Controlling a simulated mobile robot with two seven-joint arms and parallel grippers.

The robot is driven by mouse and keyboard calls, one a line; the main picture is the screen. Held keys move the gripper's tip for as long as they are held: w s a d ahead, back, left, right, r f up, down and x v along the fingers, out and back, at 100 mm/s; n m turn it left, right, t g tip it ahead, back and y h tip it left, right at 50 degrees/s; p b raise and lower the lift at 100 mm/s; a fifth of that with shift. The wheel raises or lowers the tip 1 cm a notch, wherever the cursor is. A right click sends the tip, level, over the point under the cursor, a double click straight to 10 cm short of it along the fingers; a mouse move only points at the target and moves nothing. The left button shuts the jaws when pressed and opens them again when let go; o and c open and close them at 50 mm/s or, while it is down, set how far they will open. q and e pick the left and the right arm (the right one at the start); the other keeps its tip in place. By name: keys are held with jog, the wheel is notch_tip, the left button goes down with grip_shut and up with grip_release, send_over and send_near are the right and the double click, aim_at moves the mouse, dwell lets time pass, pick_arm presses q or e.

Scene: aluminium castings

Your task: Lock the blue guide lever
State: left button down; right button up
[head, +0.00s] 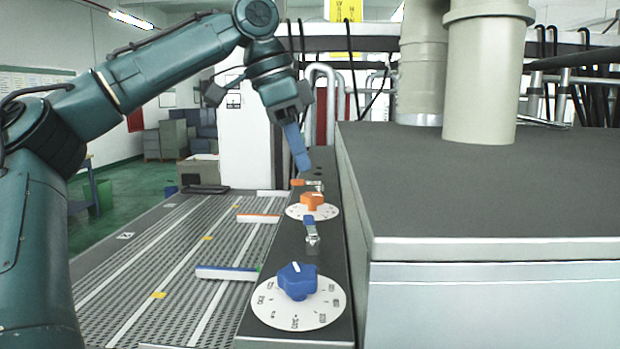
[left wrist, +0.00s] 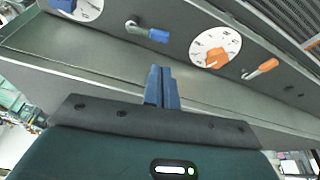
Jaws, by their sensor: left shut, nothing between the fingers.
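The blue guide lever (head: 310,228) sits on the dark rail between the blue knob and the orange knob; it has a blue grip and a metal clamp end. It also shows in the left wrist view (left wrist: 150,33), its blue grip pointing right. My left gripper (head: 304,166) is shut and empty, its blue fingers pointing down above the rail, beyond the orange knob in the head view. In the left wrist view the closed fingers (left wrist: 160,70) show below the blue lever, apart from it. My right gripper is not in view.
The blue knob (head: 297,281) and orange knob (head: 312,201) sit on white dials. An orange lever (head: 305,183) is near the left fingertips. A tall grey-topped cabinet (head: 480,200) borders the rail on the right. The slotted conveyor bed (head: 150,270) lies left.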

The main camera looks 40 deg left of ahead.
aim_at(313, 215)
pick_arm(q)
jog(key=x, duration=0.9)
jog(key=shift+s+a+n, duration=0.15)
jog(key=shift+s+n, duration=0.05)
jog(key=shift+n, duration=0.5)
jog(key=shift+s+a+n+y, duration=0.3)
jog(key=shift+n+y, duration=0.1)
jog(key=shift+n, duration=0.3)
jog(key=n, duration=0.2)
jog(key=s+a+n+y, duration=0.1)
jog(key=shift+s+n+t, duration=0.25)
jog(key=shift+n+t, duration=0.15)
jog(key=s+n, duration=0.1)
jog(key=n+y, duration=0.1)
jog(key=n, duration=0.1)
jog(key=shift+s+a+n, duration=0.2)
jog(key=shift+s+n, duration=0.1)
jog(key=shift+s, duration=0.05)
jog(key=s+n, duration=0.1)
jog(key=n+y, duration=0.1)
jog(key=n, duration=0.1)
jog(key=shift+s, duration=0.35)
jog(key=shift+s+d, duration=0.2)
jog(key=shift+s, duration=0.5)
